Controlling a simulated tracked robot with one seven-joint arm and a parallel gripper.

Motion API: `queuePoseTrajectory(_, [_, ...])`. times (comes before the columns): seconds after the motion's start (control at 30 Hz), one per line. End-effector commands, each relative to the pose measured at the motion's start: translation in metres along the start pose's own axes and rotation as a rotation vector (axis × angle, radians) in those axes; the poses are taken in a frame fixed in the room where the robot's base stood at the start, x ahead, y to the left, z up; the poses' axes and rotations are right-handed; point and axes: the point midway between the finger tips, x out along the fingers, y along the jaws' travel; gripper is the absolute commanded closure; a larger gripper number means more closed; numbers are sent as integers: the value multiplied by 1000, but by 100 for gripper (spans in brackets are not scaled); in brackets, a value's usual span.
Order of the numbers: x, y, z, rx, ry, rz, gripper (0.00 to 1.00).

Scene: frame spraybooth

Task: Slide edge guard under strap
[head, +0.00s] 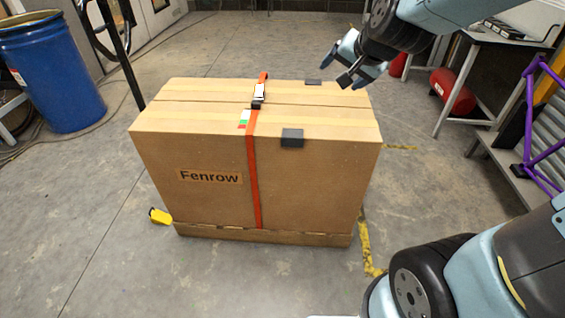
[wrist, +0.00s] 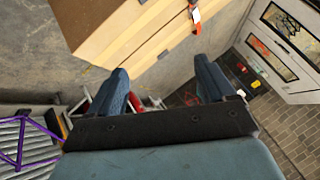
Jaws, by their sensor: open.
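A large cardboard box (head: 205,150) stands on the floor, and its top and side also show in the wrist view (wrist: 125,30). An orange strap (head: 253,170) runs over its top and down its front, with a metal buckle (head: 259,91) on top. A dark grey edge guard (head: 292,138) sits over the front top edge, right of the strap and apart from it. A second dark piece (head: 313,82) lies at the back top edge, also right of the strap. My gripper (head: 341,72) is open and empty, above the box's back right; its fingers (wrist: 163,82) are spread wide.
A blue drum (head: 55,75) stands at the left beside a dark upright post. A yellow object (head: 160,216) lies by the box's lower left corner. A red cylinder (head: 453,92), a bench and a purple frame (head: 530,120) stand at the right. The floor in front is clear.

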Motion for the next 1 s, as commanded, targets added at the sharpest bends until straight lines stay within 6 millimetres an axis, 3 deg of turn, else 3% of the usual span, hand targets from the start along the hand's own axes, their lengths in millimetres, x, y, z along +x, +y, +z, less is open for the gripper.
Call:
queuePoseTrajectory(0.03, [18, -8, 3, 35, 4, -9, 17])
queuePoseTrajectory(0.3, [98, -35, 14, 252, 96, -43, 17])
queuePoseTrajectory(0.5, [153, -43, 32, 403, 180, -45, 17])
queuePoseTrajectory(0.8, [221, -35, 76, 580, 346, -18, 17])
queuePoseTrajectory(1.0, [253, -19, 113, 650, 483, -2, 17])
